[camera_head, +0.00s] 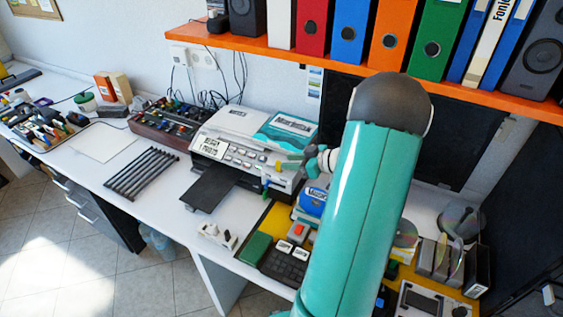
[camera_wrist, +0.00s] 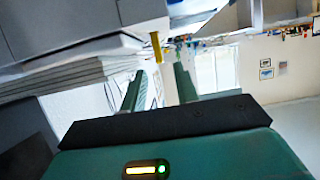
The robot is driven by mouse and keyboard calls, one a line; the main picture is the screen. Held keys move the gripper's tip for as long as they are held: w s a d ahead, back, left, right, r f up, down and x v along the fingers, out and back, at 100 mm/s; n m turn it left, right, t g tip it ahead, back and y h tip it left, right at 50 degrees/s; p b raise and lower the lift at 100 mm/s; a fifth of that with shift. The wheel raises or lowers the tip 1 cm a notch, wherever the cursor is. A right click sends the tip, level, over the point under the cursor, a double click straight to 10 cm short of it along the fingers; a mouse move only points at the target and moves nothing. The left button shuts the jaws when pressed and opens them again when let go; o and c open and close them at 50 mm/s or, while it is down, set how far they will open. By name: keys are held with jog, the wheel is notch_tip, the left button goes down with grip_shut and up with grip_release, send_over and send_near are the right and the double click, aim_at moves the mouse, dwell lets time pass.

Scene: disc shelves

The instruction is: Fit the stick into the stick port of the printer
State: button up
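The printer (camera_head: 225,140) is white with a small screen and buttons on its front and a dark tray sticking out. My gripper (camera_head: 284,165) is by the right end of the printer's front. A small yellow piece (camera_head: 278,166), probably the stick, shows at the fingertips. In the wrist view a yellow stick (camera_wrist: 155,46) stands just beyond my fingertips (camera_wrist: 160,70), beside a grey-white body at the top. The two green fingers are spread with a gap between them, and the stick does not look clamped. Whether it sits in a port cannot be seen.
A small blue and yellow piece (camera_head: 266,187) is by the printer's lower front. A keypad (camera_head: 284,265) and a green box (camera_head: 255,248) lie in front. An orange shelf (camera_head: 300,50) with binders hangs above. Black rods (camera_head: 142,173) lie on the white desk at left.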

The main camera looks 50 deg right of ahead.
jog(key=v, duration=0.7)
jog(key=w+a+r+h, duration=0.4)
jog(key=w+r+h, duration=0.2)
jog(key=w+r, duration=0.5)
jog(key=w+a+r+m+g+h, duration=0.1)
jog(key=w+a+r+m+h, duration=0.2)
jog(key=a+r, duration=0.45)
jog(key=s+a+f+g+y, duration=0.1)
jog(key=s+a+g, duration=0.1)
jog(key=s+a, duration=0.4)
jog(key=s+a+f+g+y, duration=0.1)
jog(key=s+a+g+y, duration=0.1)
jog(key=s+a, duration=0.5)
jog(key=s+a+f+g+y, duration=0.1)
jog(key=s+a, duration=0.5)
jog(key=a, duration=1)
jog(key=shift+s+a+g+y, duration=0.35)
jog(key=shift+g+y, duration=0.25)
jog(key=shift+g, duration=0.1)
jog(key=shift+d, duration=0.15)
